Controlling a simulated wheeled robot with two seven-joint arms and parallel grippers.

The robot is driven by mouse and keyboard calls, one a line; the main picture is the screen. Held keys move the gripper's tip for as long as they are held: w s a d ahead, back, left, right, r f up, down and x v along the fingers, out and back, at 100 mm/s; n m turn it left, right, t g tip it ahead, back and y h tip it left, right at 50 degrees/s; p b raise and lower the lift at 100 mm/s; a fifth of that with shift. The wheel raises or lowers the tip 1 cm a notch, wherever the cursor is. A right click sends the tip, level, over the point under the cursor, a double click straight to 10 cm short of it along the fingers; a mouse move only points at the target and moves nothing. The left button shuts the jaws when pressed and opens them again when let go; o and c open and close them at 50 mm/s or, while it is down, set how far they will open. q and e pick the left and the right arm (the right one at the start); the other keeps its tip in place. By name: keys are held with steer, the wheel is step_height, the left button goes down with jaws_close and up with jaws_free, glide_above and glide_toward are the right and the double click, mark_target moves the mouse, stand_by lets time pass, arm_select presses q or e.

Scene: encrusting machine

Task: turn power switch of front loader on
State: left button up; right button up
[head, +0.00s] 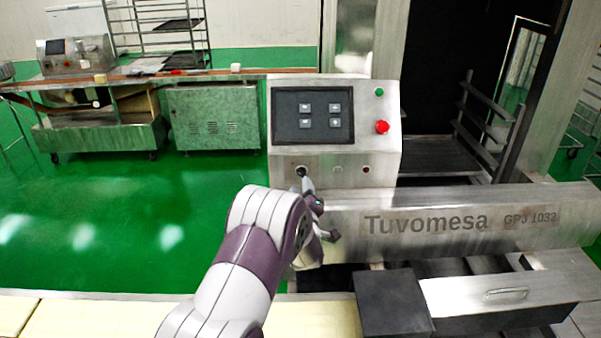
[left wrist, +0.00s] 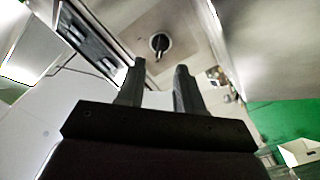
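The front loader (head: 450,222) is a steel machine marked "Tuvomesa GPJ 1032", with a slanted control box at its left end. A black rotary switch (head: 301,170) sits low on the left of the box face, under the screen. It also shows in the left wrist view as a round black knob (left wrist: 159,45). My left gripper (head: 308,184) is just below and in front of this switch. In the left wrist view its two fingers (left wrist: 158,78) are apart, with the knob beyond the gap and nothing between them. My right gripper is not in view.
The control box carries a screen (head: 312,116), a green button (head: 379,91), a red stop button (head: 382,127) and a small red light (head: 366,170). A dark box (head: 392,303) stands at the front. Green floor (head: 120,210) is open on the left.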

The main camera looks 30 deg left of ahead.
mark_target(300, 174)
arm_select(q)
steer(key=p+x, duration=0.1)
steer(key=x, duration=0.5)
steer(key=shift+w+f, duration=0.1)
steer(key=shift+w, duration=0.15)
steer(key=shift+s+a, duration=0.1)
steer(key=shift+s, duration=0.05)
jaws_close()
